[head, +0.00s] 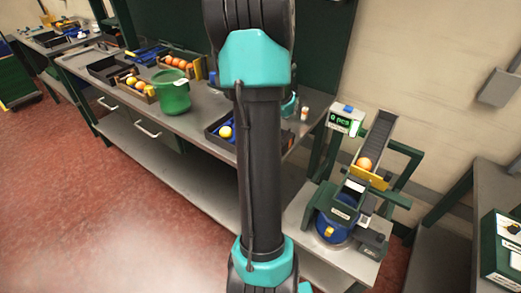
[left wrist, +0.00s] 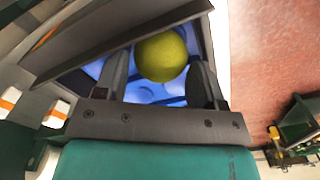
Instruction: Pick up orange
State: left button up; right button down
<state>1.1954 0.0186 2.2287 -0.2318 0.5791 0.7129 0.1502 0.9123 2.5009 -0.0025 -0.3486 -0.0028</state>
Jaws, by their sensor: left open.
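In the left wrist view a yellow-green round fruit (left wrist: 162,54) lies in a blue-lined tray, between the fingers of my left gripper (left wrist: 160,72). The gripper is open, with a dark finger on each side of the fruit; I cannot tell whether either touches it. In the head view an orange (head: 364,164) rests at the lower end of a sloping chute. Several oranges (head: 178,64) sit in a box at the back left. A yellow fruit (head: 226,132) lies in a dark tray beside my arm link. Neither gripper shows in the head view, and my right gripper is out of sight.
A green pot (head: 174,91) stands on the grey bench (head: 195,117). The dark tray (head: 213,138) is partly hidden by my arm link, and its wall (left wrist: 120,42) is close to the left gripper. A machine with a blue drum (head: 333,226) stands at the right.

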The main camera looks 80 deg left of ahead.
pick_arm(q)
jog(key=shift+d+f, duration=0.2)
jog(key=shift+f, duration=0.85)
jog(key=shift+c, duration=0.2)
jog(key=c, duration=0.5)
jog(key=shift+s, duration=0.1)
jog(key=shift+c, duration=0.2)
jog(key=r, duration=1)
jog(key=shift+a+r, duration=0.1)
jog(key=shift+a, duration=0.1)
jog(key=shift+w, duration=0.2)
